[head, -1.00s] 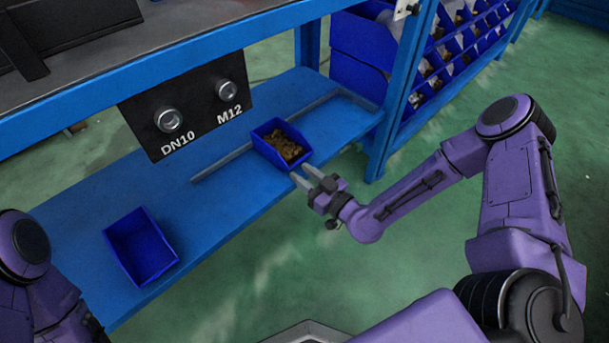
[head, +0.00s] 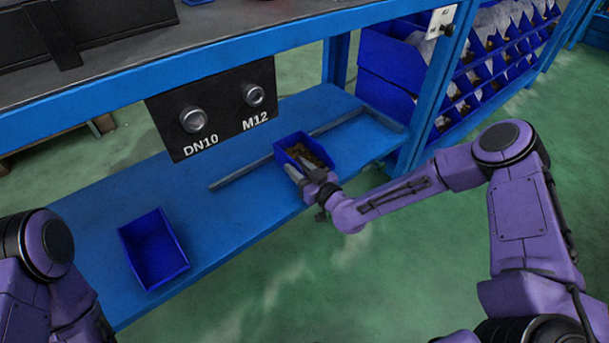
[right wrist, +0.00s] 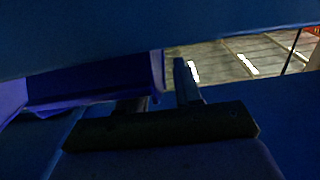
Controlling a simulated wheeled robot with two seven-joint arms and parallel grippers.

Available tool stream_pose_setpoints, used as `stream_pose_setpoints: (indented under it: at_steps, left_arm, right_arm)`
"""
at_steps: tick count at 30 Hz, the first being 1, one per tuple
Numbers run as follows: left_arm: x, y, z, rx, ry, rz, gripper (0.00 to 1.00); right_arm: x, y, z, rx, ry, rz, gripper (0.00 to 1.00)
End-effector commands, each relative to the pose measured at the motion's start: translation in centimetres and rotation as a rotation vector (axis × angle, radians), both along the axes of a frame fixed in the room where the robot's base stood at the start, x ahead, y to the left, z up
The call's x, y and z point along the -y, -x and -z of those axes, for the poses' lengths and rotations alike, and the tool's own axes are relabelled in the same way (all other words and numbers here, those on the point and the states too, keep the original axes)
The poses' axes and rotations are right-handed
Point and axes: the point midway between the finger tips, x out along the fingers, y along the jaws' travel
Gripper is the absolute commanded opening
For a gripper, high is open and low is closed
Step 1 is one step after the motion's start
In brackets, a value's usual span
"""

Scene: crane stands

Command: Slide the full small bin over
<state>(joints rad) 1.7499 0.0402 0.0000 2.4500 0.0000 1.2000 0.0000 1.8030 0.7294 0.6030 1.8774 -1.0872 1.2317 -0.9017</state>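The full small bin (head: 282,157) is blue and holds brown pieces. It stands on the blue lower shelf, right of the M12 label, in the head view. My right gripper (head: 304,170) is at its near side, with the fingers overlapping the near wall. In the right wrist view a blue bin wall (right wrist: 95,82) fills the left, and my right gripper (right wrist: 160,92) shows its fingers apart. One finger is partly hidden by that wall; the other stands clear to its right. Contact is unclear. Of my left arm only links show at lower left, with no fingers visible.
An empty blue bin (head: 153,250) stands on the shelf (head: 225,215) at left. A grey rail (head: 245,165) runs along the shelf behind the full bin. A black panel (head: 215,105) hangs above. A blue post (head: 428,95) and bin rack stand right.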

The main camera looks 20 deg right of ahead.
Motion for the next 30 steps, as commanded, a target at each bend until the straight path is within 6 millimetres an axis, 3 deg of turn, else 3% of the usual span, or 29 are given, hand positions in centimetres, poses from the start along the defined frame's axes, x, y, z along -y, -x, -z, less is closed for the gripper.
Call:
stream_pose_setpoints:
  at_steps: [6,7,9,10,30]
  left_arm:
    - [0.0,0.0,-0.02,0.0,0.0,0.0,0.34]
    - [0.0,0.0,-0.02,0.0,0.0,0.0,0.34]
    - [0.0,0.0,-0.02,0.0,0.0,0.0,0.34]
    - [0.0,0.0,-0.02,0.0,0.0,0.0,0.34]
    - [0.0,-0.01,-0.01,0.0,0.0,0.0,0.34]
  right_arm:
    - [-0.02,-0.02,-0.02,0.0,0.0,0.0,0.34]
    - [-0.03,-0.02,-0.02,0.0,0.0,0.0,0.28]
    - [-0.03,-0.01,-0.02,0.0,0.0,-0.001,0.05]
    - [-0.03,-0.01,-0.02,0.0,0.0,-0.001,0.0]
    - [-0.01,0.01,-0.01,0.0,0.001,-0.001,0.0]
